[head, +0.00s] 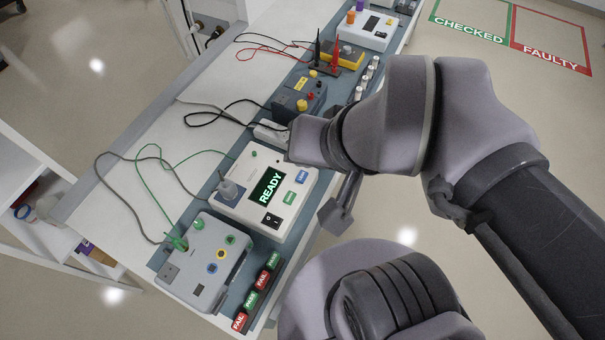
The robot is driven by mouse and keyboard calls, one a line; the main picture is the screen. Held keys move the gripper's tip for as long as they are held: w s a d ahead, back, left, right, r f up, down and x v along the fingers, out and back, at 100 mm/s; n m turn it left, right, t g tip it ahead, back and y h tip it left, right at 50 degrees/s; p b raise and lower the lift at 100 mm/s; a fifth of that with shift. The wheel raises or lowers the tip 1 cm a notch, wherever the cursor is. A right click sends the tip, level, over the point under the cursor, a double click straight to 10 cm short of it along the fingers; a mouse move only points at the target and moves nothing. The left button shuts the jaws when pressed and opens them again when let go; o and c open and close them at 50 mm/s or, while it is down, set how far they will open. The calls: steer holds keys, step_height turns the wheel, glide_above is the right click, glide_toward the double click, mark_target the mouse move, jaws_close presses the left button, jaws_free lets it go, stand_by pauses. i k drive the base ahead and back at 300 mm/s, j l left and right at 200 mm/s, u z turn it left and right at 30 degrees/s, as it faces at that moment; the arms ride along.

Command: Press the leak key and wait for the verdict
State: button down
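A white tester (264,191) stands on the bench with a lit screen (267,187) reading READY in green. To the right of the screen are a blue key (301,176) and a green key (289,198); their labels are too small to read, so I cannot tell which is the leak key. My gripper (340,206) is just right of the tester, apart from the keys in the picture.
A grey unit (204,262) with a green clip and cable stands at the near left. FAIL and PASS tags (256,291) lie beside it. Meters and probes (328,57) stand farther along the bench. CHECKED (470,22) and FAULTY (551,45) zones mark the floor.

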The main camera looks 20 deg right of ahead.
mark_target(301, 178)
steer(key=k+j+z, duration=0.2)
steer(key=z, duration=0.2)
steer(key=k+j+z, duration=0.15)
steer(key=z, duration=0.3)
